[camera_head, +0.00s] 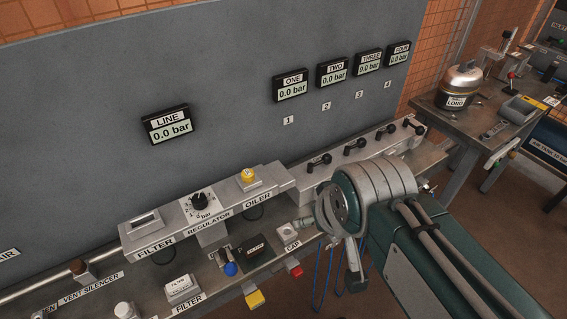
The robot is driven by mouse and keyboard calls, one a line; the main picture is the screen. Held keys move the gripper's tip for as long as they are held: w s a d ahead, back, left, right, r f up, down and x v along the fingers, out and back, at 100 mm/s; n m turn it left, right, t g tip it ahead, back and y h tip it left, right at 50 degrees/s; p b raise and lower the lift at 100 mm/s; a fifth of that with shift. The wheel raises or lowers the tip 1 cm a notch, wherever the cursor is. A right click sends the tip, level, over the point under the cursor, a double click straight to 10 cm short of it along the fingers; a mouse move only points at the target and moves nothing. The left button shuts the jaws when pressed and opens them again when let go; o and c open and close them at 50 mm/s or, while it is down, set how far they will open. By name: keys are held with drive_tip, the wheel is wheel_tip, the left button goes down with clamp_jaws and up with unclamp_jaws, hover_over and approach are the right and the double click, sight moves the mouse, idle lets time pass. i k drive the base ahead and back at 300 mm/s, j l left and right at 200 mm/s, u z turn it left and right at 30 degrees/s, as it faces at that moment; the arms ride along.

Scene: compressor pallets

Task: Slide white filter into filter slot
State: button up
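A white filter block (181,288) with small print on top sits on the lower metal shelf, behind a FILTER label. Above and left of it, the raised grey unit has a filter slot (146,221), a rectangular opening in its top over another FILTER label. My gripper (355,278) hangs at the end of my dark green arm, right of centre and well to the right of the white filter. It is apart from both filter and slot. The arm's joint hides much of it, and its finger opening cannot be made out.
The regulator knob (200,201) and yellow oiler cap (247,175) stand on the raised unit. A dark block (255,246), blue ball (231,269), yellow piece (255,299) and red piece (295,271) lie between the filter and my gripper. A grey panel (80,130) rises behind.

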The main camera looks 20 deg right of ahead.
sight(177, 285)
drive_tip(key=j+u, duration=0.15)
drive_tip(key=u, duration=0.2)
drive_tip(key=j+u, duration=0.15)
drive_tip(key=u, duration=0.2)
drive_tip(key=j+u, duration=0.15)
drive_tip(key=u, duration=0.2)
